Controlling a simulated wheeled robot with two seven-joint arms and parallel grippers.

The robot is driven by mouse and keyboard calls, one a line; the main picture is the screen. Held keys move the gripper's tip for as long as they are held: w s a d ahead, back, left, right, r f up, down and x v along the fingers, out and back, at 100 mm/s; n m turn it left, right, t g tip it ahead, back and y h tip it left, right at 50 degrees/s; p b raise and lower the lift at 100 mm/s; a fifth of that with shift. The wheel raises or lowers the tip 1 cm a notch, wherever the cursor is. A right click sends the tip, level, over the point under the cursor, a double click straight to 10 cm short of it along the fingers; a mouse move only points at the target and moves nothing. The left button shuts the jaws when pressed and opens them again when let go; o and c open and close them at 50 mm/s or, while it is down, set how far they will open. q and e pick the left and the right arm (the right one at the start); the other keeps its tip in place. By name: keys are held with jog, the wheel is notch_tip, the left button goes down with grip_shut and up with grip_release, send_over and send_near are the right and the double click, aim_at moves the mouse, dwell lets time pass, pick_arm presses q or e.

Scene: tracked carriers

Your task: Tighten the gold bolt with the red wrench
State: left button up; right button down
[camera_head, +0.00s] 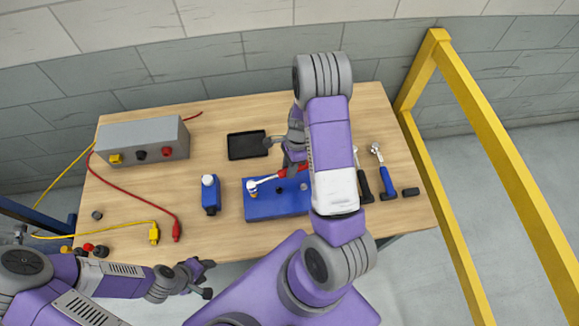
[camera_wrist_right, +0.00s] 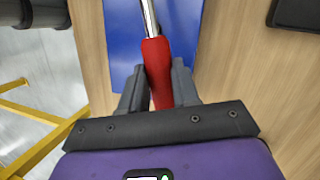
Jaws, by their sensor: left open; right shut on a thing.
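The red wrench (camera_head: 268,178) lies over the blue plate (camera_head: 262,211), its silver head near the plate's left end. Its red handle also shows in the right wrist view (camera_wrist_right: 157,68), with the silver shaft pointing away over the blue plate. My right gripper (camera_wrist_right: 156,85) is shut on the red handle; in the head view my arm partly hides it. I cannot clearly make out the gold bolt; the wrench head is small and covers that part of the plate. A dark bolt (camera_head: 279,190) stands near the plate's middle. My left gripper (camera_head: 207,279) is open and empty off the table's front edge.
A blue bottle (camera_head: 210,196) stands left of the plate, a black tray (camera_head: 247,145) behind it. A grey box (camera_head: 143,142) with cables is at the back left. A yellow frame (camera_head: 440,190) stands beyond the table's right edge.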

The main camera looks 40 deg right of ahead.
jog(key=shift+r, duration=0.25)
notch_tip(320, 180, up, 2)
jog(key=shift+r+p, duration=0.1)
jog(key=shift+p, duration=0.9)
jog(key=shift+r, duration=0.85)
